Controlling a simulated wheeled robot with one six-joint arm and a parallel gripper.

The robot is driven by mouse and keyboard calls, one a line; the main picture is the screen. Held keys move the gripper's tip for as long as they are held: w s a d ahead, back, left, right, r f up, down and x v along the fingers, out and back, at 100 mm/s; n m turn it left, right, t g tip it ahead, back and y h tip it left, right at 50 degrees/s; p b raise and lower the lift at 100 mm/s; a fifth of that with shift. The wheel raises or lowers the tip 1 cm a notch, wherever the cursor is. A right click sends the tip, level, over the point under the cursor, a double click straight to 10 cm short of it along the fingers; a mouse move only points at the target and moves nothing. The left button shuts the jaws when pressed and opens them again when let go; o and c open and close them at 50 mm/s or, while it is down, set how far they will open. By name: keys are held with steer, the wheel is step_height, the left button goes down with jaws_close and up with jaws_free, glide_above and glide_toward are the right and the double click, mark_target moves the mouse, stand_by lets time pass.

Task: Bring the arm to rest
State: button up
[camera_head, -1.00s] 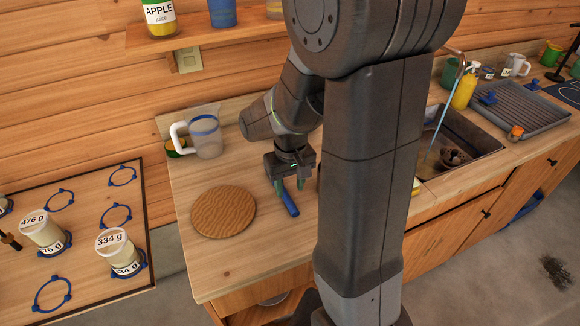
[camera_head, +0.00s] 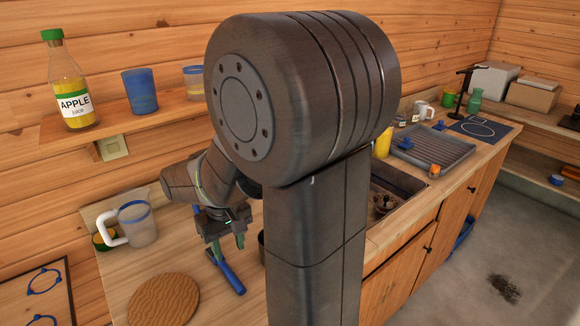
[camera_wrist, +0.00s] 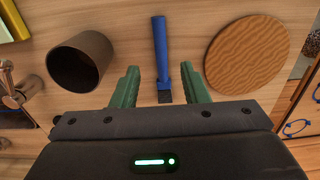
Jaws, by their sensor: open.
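My gripper (camera_head: 227,238) hangs over the wooden counter (camera_head: 215,300), fingers pointing down. In the wrist view my gripper (camera_wrist: 160,82) has its two green fingers spread apart. A blue tool (camera_head: 230,276) lies on the counter beneath it. In the wrist view the blue handle (camera_wrist: 159,45) and its dark end show between the fingers, with gaps on both sides, so nothing is gripped. My arm is bent, and its large dark links fill the middle of the head view, hiding part of the counter.
A wavy-grained round board (camera_head: 163,300) and a jug with a white handle (camera_head: 137,224) stand left of the gripper. A dark cup (camera_wrist: 80,62) is close beside the fingers. The shelf above holds an apple juice bottle (camera_head: 72,90) and a blue cup (camera_head: 140,92). A sink (camera_head: 395,190) lies right.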

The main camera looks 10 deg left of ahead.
mark_target(234, 278)
step_height(234, 278, down, 11)
steer(key=shift+r, duration=0.1)
steer(key=shift+a+r, duration=0.1)
steer(key=shift+r, duration=1.55)
steer(key=shift+f, duration=0.1)
